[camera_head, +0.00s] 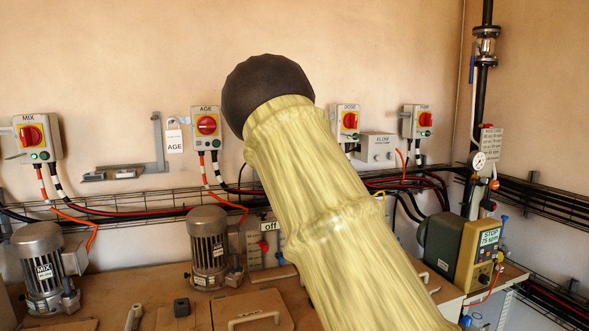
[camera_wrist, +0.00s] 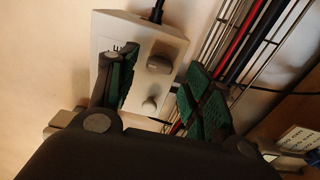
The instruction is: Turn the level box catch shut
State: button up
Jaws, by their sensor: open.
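A pale grey box (camera_wrist: 112,28) is fixed to the wall in the wrist view, with a black cable at its top. Two grey knob-like parts show on it, an upper one (camera_wrist: 159,64) and a lower one (camera_wrist: 151,105); I cannot tell which is the catch or how it is turned. My gripper (camera_wrist: 162,82) is open, its green-padded fingers on either side of these parts, with nothing gripped. Contact cannot be made out. My arm hides the gripper there.
Wire cable trays with red and black cables run beside the box (camera_wrist: 262,42). Red-knobbed switch boxes (camera_head: 206,124) line the wall. Motors (camera_head: 208,250), a pump unit (camera_head: 462,250) and a bench (camera_head: 262,308) stand below. A gauge and pipe (camera_head: 479,160) are at right.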

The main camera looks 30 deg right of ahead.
jog(key=v, duration=1)
jog(key=shift+s, duration=0.3)
jog(key=shift+a, duration=0.15)
